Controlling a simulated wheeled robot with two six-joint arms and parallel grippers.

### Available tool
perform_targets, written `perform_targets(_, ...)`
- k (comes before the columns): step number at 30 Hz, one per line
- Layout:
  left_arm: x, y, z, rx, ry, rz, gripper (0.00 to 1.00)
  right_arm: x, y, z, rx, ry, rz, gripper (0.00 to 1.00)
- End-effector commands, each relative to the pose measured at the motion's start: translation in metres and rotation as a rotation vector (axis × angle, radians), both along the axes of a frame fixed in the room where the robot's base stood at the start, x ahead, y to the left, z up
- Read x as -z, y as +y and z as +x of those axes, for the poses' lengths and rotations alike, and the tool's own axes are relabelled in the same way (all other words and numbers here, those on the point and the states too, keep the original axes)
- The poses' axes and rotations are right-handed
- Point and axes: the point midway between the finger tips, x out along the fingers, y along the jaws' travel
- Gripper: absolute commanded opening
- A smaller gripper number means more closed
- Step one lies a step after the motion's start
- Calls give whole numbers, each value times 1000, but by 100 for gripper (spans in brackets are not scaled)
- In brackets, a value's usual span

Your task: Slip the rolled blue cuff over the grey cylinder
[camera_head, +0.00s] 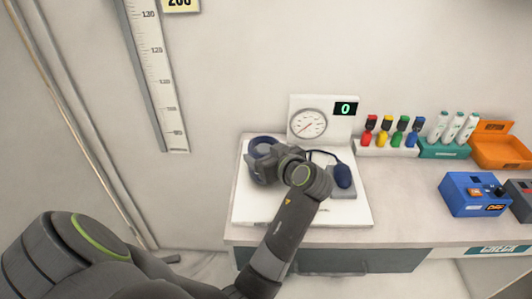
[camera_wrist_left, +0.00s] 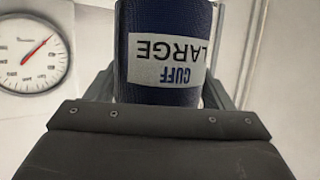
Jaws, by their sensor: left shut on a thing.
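The rolled blue cuff (camera_head: 262,140) shows as a dark blue arc just behind my left gripper (camera_head: 261,163), over the left part of the white board. In the left wrist view the cuff (camera_wrist_left: 168,25) stands between the fingers, with a white label reading CUFF LARGE upside down. My left gripper (camera_wrist_left: 165,98) is shut on the cuff. I cannot make out the grey cylinder in either view; the gripper and cuff hide the area there. I cannot tell whether the cuff is around it. My right gripper is not in view.
The white board (camera_head: 297,213) carries a dial gauge panel (camera_head: 326,108) and a blue bulb (camera_head: 343,176) on a grey pad. Marker pens, white tubes in a teal rack (camera_head: 444,150), an orange tray (camera_head: 500,147) and a blue box (camera_head: 472,199) stand right.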

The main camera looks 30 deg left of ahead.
Motion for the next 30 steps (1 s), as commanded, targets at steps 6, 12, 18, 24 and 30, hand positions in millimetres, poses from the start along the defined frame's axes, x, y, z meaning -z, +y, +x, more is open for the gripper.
perform_targets(6, 7, 0, 0, 0, 0, 0, 51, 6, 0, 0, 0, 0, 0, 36)
perform_targets(12, 12, 0, 0, 0, 0, 0, 51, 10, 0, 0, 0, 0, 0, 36)
perform_targets(18, 17, 0, 0, 0, 0, 0, 51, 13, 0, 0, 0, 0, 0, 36)
perform_targets(24, 20, 0, 0, 0, 0, 0, 51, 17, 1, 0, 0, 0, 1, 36)
perform_targets(30, 20, 0, 0, 0, 0, 0, 51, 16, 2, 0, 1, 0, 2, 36)
